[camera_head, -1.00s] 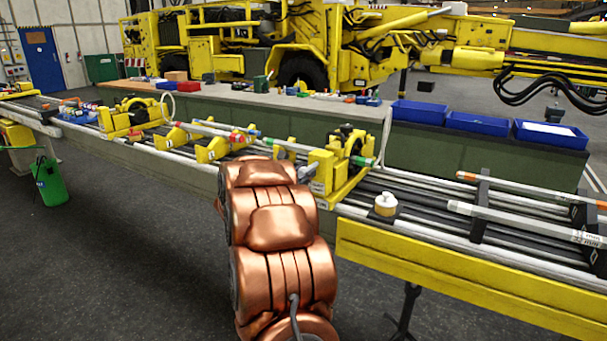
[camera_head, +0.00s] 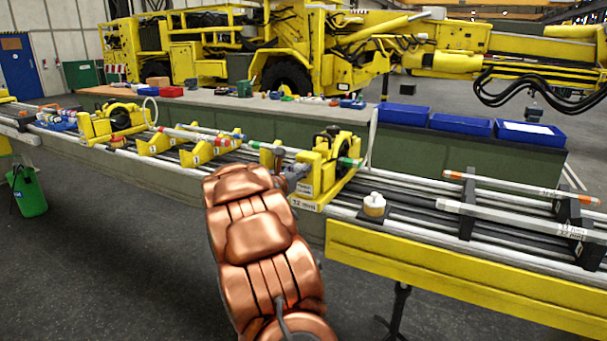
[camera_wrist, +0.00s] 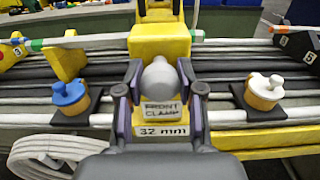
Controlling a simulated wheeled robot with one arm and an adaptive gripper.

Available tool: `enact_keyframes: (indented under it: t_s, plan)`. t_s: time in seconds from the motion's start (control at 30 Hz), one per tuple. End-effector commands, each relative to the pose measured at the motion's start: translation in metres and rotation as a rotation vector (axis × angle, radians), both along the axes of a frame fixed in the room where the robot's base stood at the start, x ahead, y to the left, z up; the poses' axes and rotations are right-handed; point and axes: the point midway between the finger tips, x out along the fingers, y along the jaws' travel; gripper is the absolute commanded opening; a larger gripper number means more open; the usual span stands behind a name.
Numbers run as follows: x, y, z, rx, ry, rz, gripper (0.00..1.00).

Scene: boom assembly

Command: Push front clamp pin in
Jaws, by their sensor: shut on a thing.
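The yellow front clamp (camera_head: 316,178) stands on the bench rails, with labels reading "FRONT CLAMP" and "32 mm" in the wrist view (camera_wrist: 160,45). Its pin shows as a rounded pale grey knob (camera_wrist: 160,78) on the side facing me. My gripper (camera_wrist: 160,70) has one dark finger on each side of this knob and is shut on it. In the head view, my gripper (camera_head: 293,173) is at the clamp's near left side, partly hidden by my copper-coloured arm. The pin's shaft is hidden behind the knob, so I cannot tell how deep it sits.
A blue-topped knob (camera_wrist: 69,94) and a white-topped knob (camera_wrist: 264,88) stand on the bench either side of my gripper. A yellow beam (camera_head: 440,275) runs along the bench's front right edge. The floor (camera_head: 100,270) at the front left is clear.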

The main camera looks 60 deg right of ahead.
Motion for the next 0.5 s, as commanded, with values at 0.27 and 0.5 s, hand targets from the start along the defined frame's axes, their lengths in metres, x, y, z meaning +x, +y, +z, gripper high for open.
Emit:
enact_keyframes:
  t_s: [0.27, 0.5]
  plan:
    - [0.0016, -0.0019, 0.0018, -0.001, -0.005, 0.002, 0.00]
    - [0.0022, -0.0016, 0.0014, -0.001, -0.004, 0.003, 0.48]
